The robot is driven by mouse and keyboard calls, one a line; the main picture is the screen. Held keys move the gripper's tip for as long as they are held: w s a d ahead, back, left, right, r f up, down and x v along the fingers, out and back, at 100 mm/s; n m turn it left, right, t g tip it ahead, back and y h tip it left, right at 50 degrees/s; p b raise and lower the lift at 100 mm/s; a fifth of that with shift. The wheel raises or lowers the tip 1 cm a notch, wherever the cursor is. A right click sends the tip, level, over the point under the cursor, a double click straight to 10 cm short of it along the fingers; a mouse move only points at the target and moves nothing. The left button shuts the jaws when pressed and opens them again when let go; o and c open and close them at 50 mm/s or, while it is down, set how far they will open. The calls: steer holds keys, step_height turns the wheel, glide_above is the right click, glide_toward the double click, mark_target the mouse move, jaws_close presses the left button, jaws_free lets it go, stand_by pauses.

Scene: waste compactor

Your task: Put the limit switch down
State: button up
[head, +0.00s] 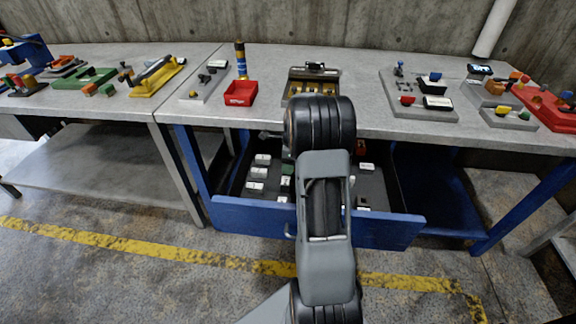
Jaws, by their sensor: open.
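My arm reaches forward over an open blue drawer (250,214) under the middle workbench. My gripper is hidden behind my own arm links, so its fingers do not show. The drawer has a dark tray floor with several small white parts, such as one at the left (257,173), a green part (287,169) and a red part (361,147). I cannot tell which of these, if any, is the limit switch. My arm covers the middle of the drawer.
On the grey bench top (350,122) behind the drawer stand a red bin (241,93), a metal case with yellow items (300,84) and a grey fixture plate (418,101). A yellow handled tool (155,77) lies at left. Bare bench lies between them.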

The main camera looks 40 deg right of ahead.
step_height(320, 180, up, 10)
steer(key=p, duration=0.2)
steer(key=s+a+r+n, duration=0.3)
steer(key=a+n, duration=0.2)
steer(key=a, duration=0.1)
steer(key=s+a+n, duration=0.4)
steer(key=a+n, duration=0.1)
steer(key=n, duration=0.2)
steer(key=s+a+n+t, duration=0.1)
steer(key=s+a+n, duration=0.4)
steer(key=a+n, duration=0.1)
steer(key=s+a+n+t+h, duration=0.1)
steer(key=s+a+n, duration=0.4)
steer(key=n, duration=0.3)
steer(key=shift+s+a+r+n, duration=0.1)
steer(key=shift+a+n, duration=0.05)
steer(key=shift+a, duration=0.25)
steer(key=shift+s+a+r+n, duration=0.1)
steer(key=shift+a+n, duration=0.05)
steer(key=shift+a, duration=0.2)
steer(key=shift+r, duration=0.1)
step_height(320, 180, up, 15)
steer(key=p, duration=1.3)
steer(key=shift+s+a+t, duration=0.15)
steer(key=shift+a+t, duration=0.1)
steer(key=shift+t, duration=0.05)
